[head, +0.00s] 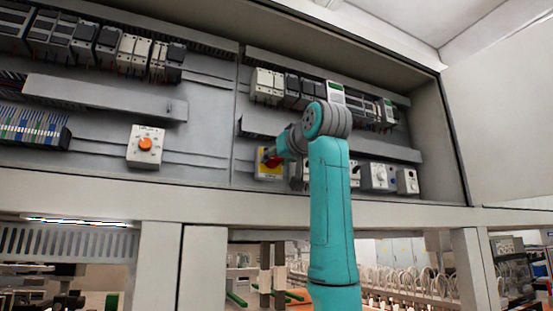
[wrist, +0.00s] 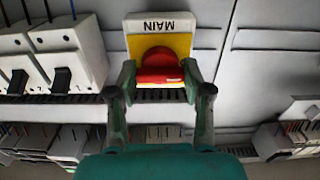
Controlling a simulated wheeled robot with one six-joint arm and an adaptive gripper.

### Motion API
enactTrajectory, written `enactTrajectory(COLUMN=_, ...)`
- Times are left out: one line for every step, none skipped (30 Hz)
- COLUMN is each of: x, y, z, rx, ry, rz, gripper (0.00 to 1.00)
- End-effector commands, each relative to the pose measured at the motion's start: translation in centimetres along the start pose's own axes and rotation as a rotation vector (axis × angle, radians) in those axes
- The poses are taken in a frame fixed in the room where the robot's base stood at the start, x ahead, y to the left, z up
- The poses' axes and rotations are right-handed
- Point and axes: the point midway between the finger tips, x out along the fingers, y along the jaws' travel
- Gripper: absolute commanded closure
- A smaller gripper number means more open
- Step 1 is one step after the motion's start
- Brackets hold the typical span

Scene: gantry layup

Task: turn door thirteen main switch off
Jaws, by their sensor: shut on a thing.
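The main switch has a red knob (wrist: 158,64) on a yellow plate (wrist: 183,42), with a white label reading MAIN (wrist: 160,24), upside down in the wrist view. In the head view its yellow plate (head: 263,172) shows low in the right half of the cabinet, partly covered by my arm. My gripper (wrist: 159,78) has one finger on each side of the red knob and is shut on it. In the head view the fingers are mostly hidden behind my wrist. The knob's exact turn angle is hard to tell.
White breakers with black toggles (wrist: 62,78) stand close beside the switch. An orange knob on a white box (head: 146,144) is on the left panel. White dial units (head: 379,177) sit right of my arm. The cabinet's lower ledge (head: 400,214) runs below.

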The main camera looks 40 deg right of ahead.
Motion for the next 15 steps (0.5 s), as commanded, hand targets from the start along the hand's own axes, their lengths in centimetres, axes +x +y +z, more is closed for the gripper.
enactTrajectory(x=0.05, y=0.01, z=0.08, rx=0.0, ry=-0.002, rz=0.0, gripper=0.85)
enactTrajectory(x=0.05, y=0.01, z=0.08, rx=0.0, ry=-0.002, rz=0.0, gripper=0.85)
enactTrajectory(x=0.05, y=0.01, z=0.08, rx=0.0, ry=-0.002, rz=0.0, gripper=0.85)
enactTrajectory(x=0.05, y=0.01, z=0.08, rx=0.0, ry=-0.002, rz=0.0, gripper=0.85)
enactTrajectory(x=0.05, y=0.01, z=0.08, rx=0.0, ry=-0.002, rz=0.0, gripper=0.85)
enactTrajectory(x=0.05, y=0.01, z=0.07, rx=0.0, ry=-0.002, rz=0.0, gripper=0.4)
enactTrajectory(x=0.05, y=0.01, z=0.07, rx=0.0, ry=-0.002, rz=0.0, gripper=0.33)
enactTrajectory(x=0.04, y=0.01, z=0.06, rx=0.0, ry=-0.002, rz=0.0, gripper=0.25)
enactTrajectory(x=0.04, y=0.01, z=0.05, rx=0.0, ry=-0.001, rz=0.0, gripper=0.25)
enactTrajectory(x=0.04, y=0.01, z=0.05, rx=0.001, ry=-0.001, rz=0.0, gripper=0.25)
enactTrajectory(x=0.03, y=0.01, z=0.04, rx=0.001, ry=-0.001, rz=0.0, gripper=0.25)
enactTrajectory(x=0.02, y=0.01, z=0.03, rx=0.001, ry=-0.001, rz=0.0, gripper=0.25)
enactTrajectory(x=0.02, y=0.01, z=0.03, rx=0.001, ry=-0.001, rz=0.0, gripper=0.25)
enactTrajectory(x=0.02, y=0.01, z=0.03, rx=0.001, ry=-0.001, rz=0.0, gripper=0.25)
enactTrajectory(x=0.02, y=0.0, z=0.02, rx=0.001, ry=0.0, rz=0.0, gripper=0.25)
